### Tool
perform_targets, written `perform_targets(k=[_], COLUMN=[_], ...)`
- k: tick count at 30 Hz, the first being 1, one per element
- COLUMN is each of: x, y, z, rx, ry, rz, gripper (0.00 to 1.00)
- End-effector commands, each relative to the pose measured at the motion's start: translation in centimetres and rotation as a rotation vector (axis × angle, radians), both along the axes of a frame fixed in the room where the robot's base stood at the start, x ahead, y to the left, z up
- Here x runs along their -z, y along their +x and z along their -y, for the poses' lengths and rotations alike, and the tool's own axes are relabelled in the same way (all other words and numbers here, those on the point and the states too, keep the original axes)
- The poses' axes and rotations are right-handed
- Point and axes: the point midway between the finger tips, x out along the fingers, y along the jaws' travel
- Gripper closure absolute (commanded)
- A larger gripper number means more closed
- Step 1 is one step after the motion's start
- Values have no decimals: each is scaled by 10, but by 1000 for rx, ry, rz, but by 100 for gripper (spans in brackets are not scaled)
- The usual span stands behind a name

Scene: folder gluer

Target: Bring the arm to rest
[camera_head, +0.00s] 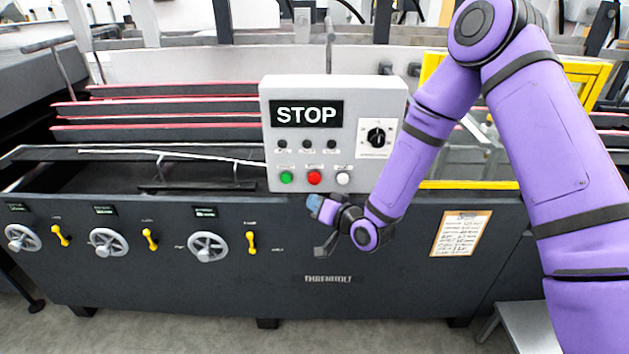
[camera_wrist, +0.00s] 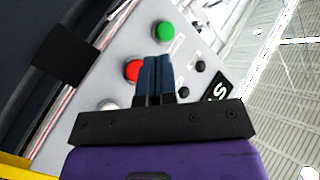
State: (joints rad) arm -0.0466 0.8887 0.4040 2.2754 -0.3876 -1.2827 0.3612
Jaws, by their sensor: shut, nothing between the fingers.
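My purple arm reaches in from the right in the head view, bent at the elbow. My gripper (camera_head: 318,207) is in front of the dark machine body, just below the grey control box (camera_head: 269,150). In the wrist view my gripper (camera_wrist: 157,58) has its two dark blue fingers together, with nothing between them. The fingers overlap the edge of the red button (camera_wrist: 132,71) in that view; I cannot tell how far off the panel they are. The green button (camera_wrist: 163,31) is just beyond the fingertips in the picture.
The box carries a STOP display (camera_head: 306,114), a black rotary knob (camera_head: 376,136) and a white button (camera_head: 343,179). Handwheels (camera_head: 108,242) and yellow levers (camera_head: 150,240) line the machine front at left. A yellow frame (camera_head: 592,82) stands behind my arm. A grey step (camera_head: 522,322) stands lower right.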

Motion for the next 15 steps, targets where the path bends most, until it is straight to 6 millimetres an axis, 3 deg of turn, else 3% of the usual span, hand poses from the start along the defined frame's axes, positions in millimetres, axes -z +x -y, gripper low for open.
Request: perform_targets(k=[7, 15], x=[-16, -70], y=[6, 16], z=[9, 48], rx=[-1, 26], ry=[-70, -315], rz=[4, -16], gripper=[100, 100])
